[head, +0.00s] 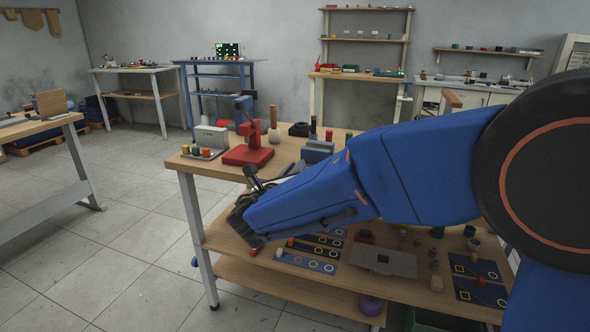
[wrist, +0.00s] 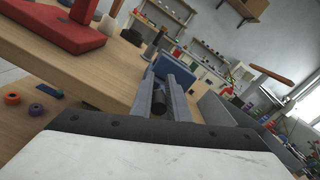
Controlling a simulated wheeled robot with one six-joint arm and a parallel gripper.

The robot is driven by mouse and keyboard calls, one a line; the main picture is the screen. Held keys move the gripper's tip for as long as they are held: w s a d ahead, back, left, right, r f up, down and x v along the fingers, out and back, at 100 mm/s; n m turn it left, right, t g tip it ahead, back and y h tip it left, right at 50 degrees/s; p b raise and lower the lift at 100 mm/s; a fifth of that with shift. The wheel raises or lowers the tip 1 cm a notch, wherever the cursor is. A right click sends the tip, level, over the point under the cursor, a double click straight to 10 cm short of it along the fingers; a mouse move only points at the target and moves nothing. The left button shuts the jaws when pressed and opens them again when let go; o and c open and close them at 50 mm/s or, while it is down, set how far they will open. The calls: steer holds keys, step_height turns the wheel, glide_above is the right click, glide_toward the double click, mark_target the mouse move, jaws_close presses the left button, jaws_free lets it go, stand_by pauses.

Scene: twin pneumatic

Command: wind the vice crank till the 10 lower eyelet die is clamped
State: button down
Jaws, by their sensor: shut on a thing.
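My gripper (head: 270,181) is at the front edge of the bench, in front of the red press. In the wrist view my gripper's fingers (wrist: 170,92) are closed around a small dark cylinder (wrist: 158,101), which looks like the crank's grip. The rest of the crank is hidden by the fingers. A blue block that looks like the vice (head: 317,151) stands on the bench right of the press, and its blue body (wrist: 163,66) shows just beyond the fingertips. I cannot make out the 10 lower eyelet die or whether the jaws touch it.
The red press (head: 248,153) stands left of the vice, with a grey block (head: 210,138) and small coloured cylinders (head: 197,152) farther left. A lower surface in front holds mats (head: 310,262), a grey plate (head: 383,262) and small parts. The floor at left is clear.

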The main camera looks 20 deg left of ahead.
steer(key=shift+m, duration=0.3)
steer(key=m, duration=0.1)
steer(key=d+r+m, duration=0.1)
steer(key=m, duration=0.1)
steer(key=shift+s+d, duration=0.1)
steer(key=shift+d+r+m, duration=0.1)
steer(key=shift+d+m, duration=0.3)
steer(key=shift+m, duration=0.85)
steer(key=shift+d+r+m, duration=0.1)
steer(key=shift+d+m, duration=0.3)
steer(key=shift+m, duration=0.85)
steer(key=c, duration=1.7)
jaws_free()
steer(key=shift+c, duration=0.2)
steer(key=s+a, duration=0.1)
steer(key=s, duration=1.6)
steer(key=shift+s, duration=0.25)
steer(key=shift+a, duration=0.1)
